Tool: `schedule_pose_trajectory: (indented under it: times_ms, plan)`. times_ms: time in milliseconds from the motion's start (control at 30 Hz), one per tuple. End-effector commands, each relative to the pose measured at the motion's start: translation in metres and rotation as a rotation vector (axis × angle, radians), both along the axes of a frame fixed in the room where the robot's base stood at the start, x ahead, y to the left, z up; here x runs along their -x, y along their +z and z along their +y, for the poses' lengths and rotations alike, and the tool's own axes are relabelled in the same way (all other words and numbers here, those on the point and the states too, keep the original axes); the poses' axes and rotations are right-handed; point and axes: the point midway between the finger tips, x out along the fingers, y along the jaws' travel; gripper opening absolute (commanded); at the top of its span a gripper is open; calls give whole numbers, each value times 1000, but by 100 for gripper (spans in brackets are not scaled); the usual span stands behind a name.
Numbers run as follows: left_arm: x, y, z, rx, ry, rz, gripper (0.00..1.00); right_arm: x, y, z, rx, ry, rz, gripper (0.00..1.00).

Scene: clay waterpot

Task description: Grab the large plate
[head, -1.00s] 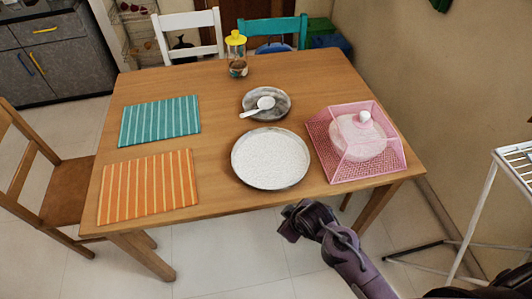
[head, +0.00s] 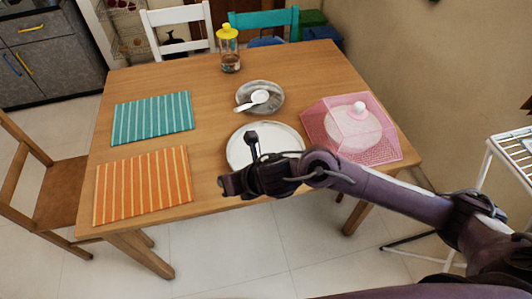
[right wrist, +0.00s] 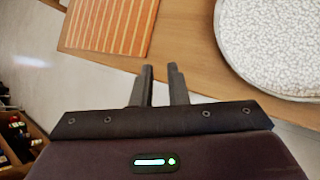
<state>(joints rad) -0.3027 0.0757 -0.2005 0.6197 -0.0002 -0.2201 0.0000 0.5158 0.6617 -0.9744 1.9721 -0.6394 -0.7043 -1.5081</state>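The large plate (head: 280,138) is round and white with a grey rim. It lies on the table near the front edge, and my right arm hides its front part. In the right wrist view the plate (right wrist: 278,40) shows a speckled surface at the upper right, apart from the fingers. My right gripper (head: 226,185) is at the table's front edge, left of and in front of the plate. Its two fingers (right wrist: 160,72) show a narrow gap with nothing between them. My left gripper is not in view.
A smaller grey plate (head: 272,100) with a white spoon (head: 258,97) lies behind. A pink mesh cover (head: 385,150) stands to the right. Orange (head: 142,185) and teal (head: 153,118) striped mats lie left. A yellow-topped jar (head: 229,50) stands at the back.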

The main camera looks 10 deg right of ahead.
Motion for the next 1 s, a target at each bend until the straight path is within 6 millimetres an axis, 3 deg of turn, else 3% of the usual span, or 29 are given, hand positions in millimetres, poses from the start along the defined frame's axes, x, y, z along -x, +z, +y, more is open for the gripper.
schedule_pose_trajectory:
  times_ms: [100, 200, 300, 400, 533, 1000]
  plan:
    - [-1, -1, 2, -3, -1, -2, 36, -6, -13, -39, 289, 351, -152, 14]
    - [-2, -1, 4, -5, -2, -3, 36, -7, -23, -75, 473, 589, -215, 14]
    - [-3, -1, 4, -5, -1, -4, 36, -7, -27, -105, 591, 751, -245, 14]
    - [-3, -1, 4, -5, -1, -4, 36, -7, -30, -123, 650, 843, -254, 14]
    - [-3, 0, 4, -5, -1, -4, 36, -8, -37, -127, 670, 883, -254, 14]
    - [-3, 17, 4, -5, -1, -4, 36, -29, -88, -108, 667, 879, -255, 14]
